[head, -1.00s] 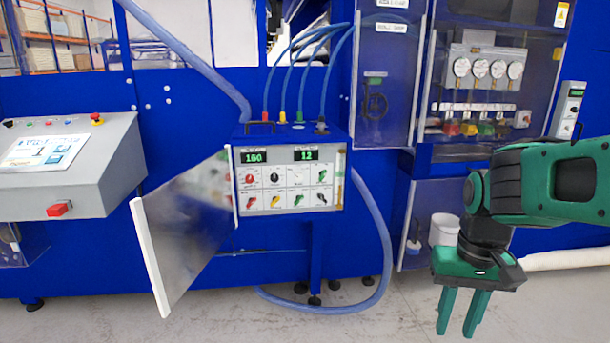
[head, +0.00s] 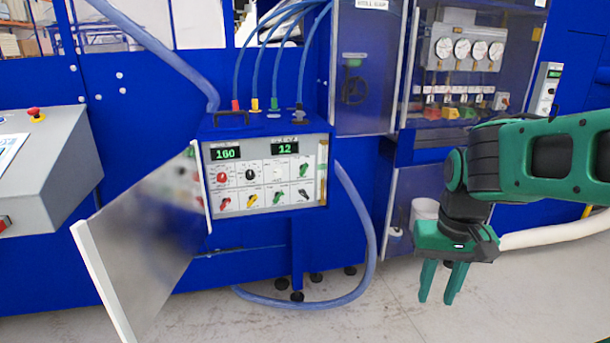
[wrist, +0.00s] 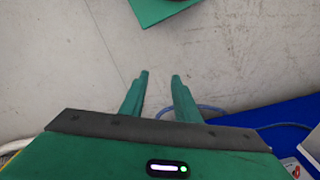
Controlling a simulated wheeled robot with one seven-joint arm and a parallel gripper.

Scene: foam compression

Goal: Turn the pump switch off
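The pump control box (head: 266,170) is on the blue machine, with its clear door (head: 150,240) swung open to the left. Its panel has two green displays reading 160 and 12, and several coloured knobs and switches, among them red (head: 224,202), yellow (head: 251,200), green (head: 279,197) and black (head: 304,194) ones in the lower row. Labels are too small to read, so I cannot tell which is the pump switch. My gripper (head: 441,284) points down at the right, apart from the box. Its fingers are parted and empty, as the wrist view (wrist: 158,78) also shows.
A blue hose (head: 372,250) loops from the box's right side down to the floor. The grey console (head: 45,165) stands at the left. A gauge cabinet (head: 465,70) is behind my arm. The floor (head: 390,310) before the box is clear.

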